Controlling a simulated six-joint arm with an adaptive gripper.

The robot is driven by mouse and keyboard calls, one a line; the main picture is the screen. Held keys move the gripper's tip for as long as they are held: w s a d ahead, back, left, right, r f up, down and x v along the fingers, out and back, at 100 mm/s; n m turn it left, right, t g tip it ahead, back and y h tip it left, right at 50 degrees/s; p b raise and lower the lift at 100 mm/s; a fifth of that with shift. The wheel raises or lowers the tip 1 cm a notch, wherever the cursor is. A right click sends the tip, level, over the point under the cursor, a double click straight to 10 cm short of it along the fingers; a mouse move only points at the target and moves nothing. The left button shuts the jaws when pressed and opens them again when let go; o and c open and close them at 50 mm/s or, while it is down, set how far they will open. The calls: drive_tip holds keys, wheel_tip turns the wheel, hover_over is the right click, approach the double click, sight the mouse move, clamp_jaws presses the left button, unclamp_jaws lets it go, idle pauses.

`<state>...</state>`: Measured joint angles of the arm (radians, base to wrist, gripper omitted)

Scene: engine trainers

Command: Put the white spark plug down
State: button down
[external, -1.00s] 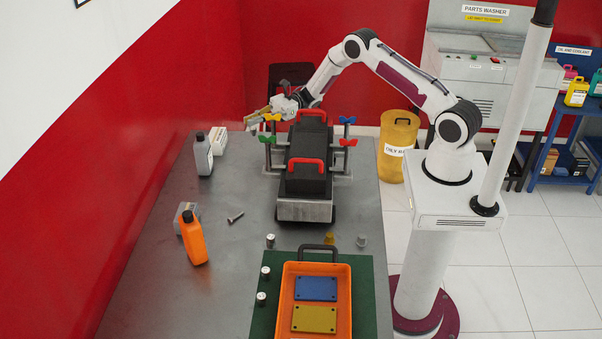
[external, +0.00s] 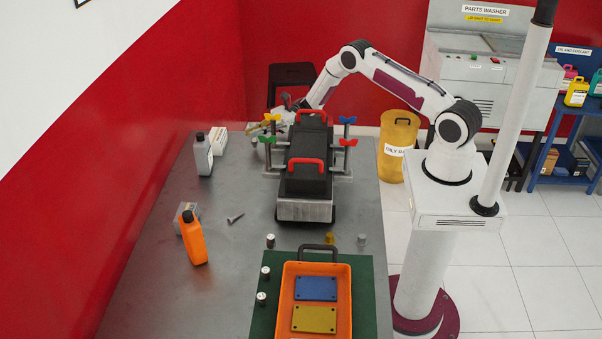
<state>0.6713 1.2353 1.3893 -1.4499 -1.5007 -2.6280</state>
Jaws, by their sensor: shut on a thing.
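My gripper (external: 270,125) is low at the far left corner of the dark engine trainer (external: 305,180), close to the yellow and green winged knobs. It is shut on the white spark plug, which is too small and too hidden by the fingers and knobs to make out. I cannot tell whether the plug touches the table or the trainer. The trainer has two red handles, with colored winged knobs on posts along both sides.
A white box (external: 222,140), a grey bottle (external: 204,158) and an orange bottle (external: 193,240) stand on the left of the table. A metal bolt-like part (external: 235,218) lies mid-table. An orange tray (external: 287,325) sits on a green mat in front. Bare table lies left of the trainer.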

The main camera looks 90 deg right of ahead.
drive_tip(key=shift+f, duration=0.4)
drive_tip(key=shift+f, duration=0.15)
drive_tip(key=c, duration=2.2)
unclamp_jaws()
drive_tip(key=shift+s+d+r, duration=0.2)
drive_tip(key=shift+s+d, duration=0.2)
drive_tip(key=shift+d, duration=0.05)
drive_tip(key=v, duration=1)
drive_tip(key=shift+s+d, duration=0.2)
drive_tip(key=shift+s, duration=0.15)
drive_tip(key=shift+w+r, duration=0.1)
